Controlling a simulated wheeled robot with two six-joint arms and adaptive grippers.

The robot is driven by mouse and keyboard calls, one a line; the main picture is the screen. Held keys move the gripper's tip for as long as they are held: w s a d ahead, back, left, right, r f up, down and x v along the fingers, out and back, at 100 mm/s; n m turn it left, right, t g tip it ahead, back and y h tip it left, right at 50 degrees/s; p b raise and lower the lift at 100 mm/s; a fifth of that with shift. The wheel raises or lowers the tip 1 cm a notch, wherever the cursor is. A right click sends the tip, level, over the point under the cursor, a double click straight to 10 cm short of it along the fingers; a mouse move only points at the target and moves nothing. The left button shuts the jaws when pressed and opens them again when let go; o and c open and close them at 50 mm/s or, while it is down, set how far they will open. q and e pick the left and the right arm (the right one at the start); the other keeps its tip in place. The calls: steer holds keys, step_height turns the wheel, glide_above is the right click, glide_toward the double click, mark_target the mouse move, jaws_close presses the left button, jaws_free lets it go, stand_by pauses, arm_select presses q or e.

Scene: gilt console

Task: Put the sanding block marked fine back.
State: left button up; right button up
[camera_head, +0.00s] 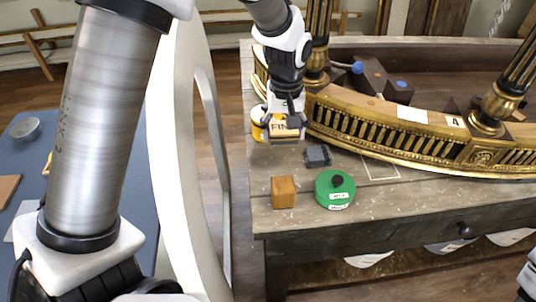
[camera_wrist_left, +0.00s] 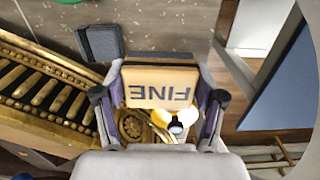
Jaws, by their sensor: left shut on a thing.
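My left gripper (camera_head: 286,128) is shut on the tan sanding block (camera_wrist_left: 160,84) marked FINE and holds it above the left end of the bench. The block's lettering appears upside down in the left wrist view, with a finger on each side of it. In the head view, the block (camera_head: 286,131) is partly covered by the gripper. A thin pale rectangular outline (camera_head: 381,168) lies on the bench top, to the right of the gripper. My right gripper's fingers are not in view.
A dark grey block (camera_head: 318,156), orange-brown cube (camera_head: 283,192) and green round tin (camera_head: 335,189) stand near the bench's front left. The curved gilt piece (camera_head: 390,128) lies across the bench behind them. A yellow container (camera_head: 258,123) is beside my gripper. Bare bench lies right of the tin.

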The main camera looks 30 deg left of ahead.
mark_target(276, 164)
arm_select(q)
steer(key=a+f, duration=0.1)
steer(key=s+a+f, duration=0.1)
steer(key=f, duration=0.1)
steer(key=shift+a+f+p, duration=0.1)
steer(key=shift+f+p, duration=0.05)
steer(key=shift+p, duration=0.2)
steer(key=f, duration=0.2)
steer(key=d+f, duration=0.1)
steer(key=f, duration=0.2)
steer(key=shift+w+f, duration=0.2)
steer(key=shift+f, duration=0.05)
steer(key=shift+a+f, duration=0.2)
steer(key=shift+f, duration=0.15)
steer(key=shift+d+f, duration=0.1)
steer(key=shift+d, duration=0.05)
steer(key=o, duration=1.3)
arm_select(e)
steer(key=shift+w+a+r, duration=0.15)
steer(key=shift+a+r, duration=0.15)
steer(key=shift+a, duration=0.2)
